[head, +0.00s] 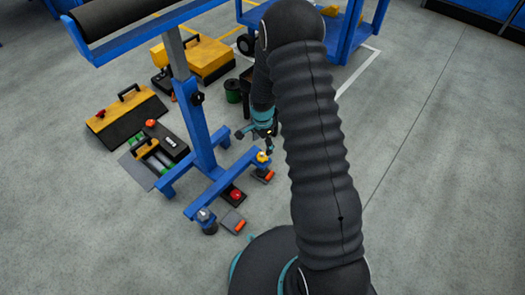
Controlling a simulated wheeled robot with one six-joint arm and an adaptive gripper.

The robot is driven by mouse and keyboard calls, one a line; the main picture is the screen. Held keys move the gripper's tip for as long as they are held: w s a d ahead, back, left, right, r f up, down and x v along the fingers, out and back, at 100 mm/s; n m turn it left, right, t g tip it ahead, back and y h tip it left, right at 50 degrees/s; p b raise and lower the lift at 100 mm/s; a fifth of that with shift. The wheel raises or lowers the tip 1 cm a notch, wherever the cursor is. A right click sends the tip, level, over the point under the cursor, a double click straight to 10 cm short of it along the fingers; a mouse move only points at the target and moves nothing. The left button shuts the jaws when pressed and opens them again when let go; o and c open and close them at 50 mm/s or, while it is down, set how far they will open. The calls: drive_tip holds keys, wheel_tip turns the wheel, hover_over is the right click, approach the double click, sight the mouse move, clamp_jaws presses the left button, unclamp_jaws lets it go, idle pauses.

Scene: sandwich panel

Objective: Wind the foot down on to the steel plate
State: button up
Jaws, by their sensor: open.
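A blue roller stand (197,125) stands on the concrete floor, its base bar running from lower left to upper right. A yellow knob (262,157) tops the foot at the bar's right end. A grey-topped foot (207,219) is at the left end. A small dark plate with an orange part (266,175) lies by the yellow-knobbed foot. Whether this is the steel plate, and whether the foot touches it, I cannot tell. My gripper (257,140) is open and empty, just above and beside the yellow knob. My arm covers the floor to the right.
A similar orange-marked plate (233,222) and a dark item with a red dome (235,195) lie near the bar. Tool boxes (127,115) and a yellow case (205,60) stand to the left and behind. A blue cart (345,45) is at the back. The floor at far right is clear.

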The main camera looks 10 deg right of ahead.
drive_tip(key=shift+r, duration=2.5)
drive_tip(key=s+r+n+g, duration=0.2)
drive_tip(key=s+r+n, duration=0.1)
drive_tip(key=s+n, duration=0.45)
drive_tip(key=s+r+n+t+p, duration=0.2)
drive_tip(key=s+r, duration=0.5)
drive_tip(key=r, duration=0.5)
drive_tip(key=s+r+n+t+p, duration=0.2)
drive_tip(key=s+r, duration=0.5)
drive_tip(key=r, duration=0.6)
drive_tip(key=s+r+n+t+p, duration=0.2)
drive_tip(key=s+r, duration=0.5)
drive_tip(key=r, duration=0.6)
drive_tip(key=shift+s+a+t, duration=0.4)
drive_tip(key=shift+a+t, duration=0.05)
drive_tip(key=shift+t, duration=0.35)
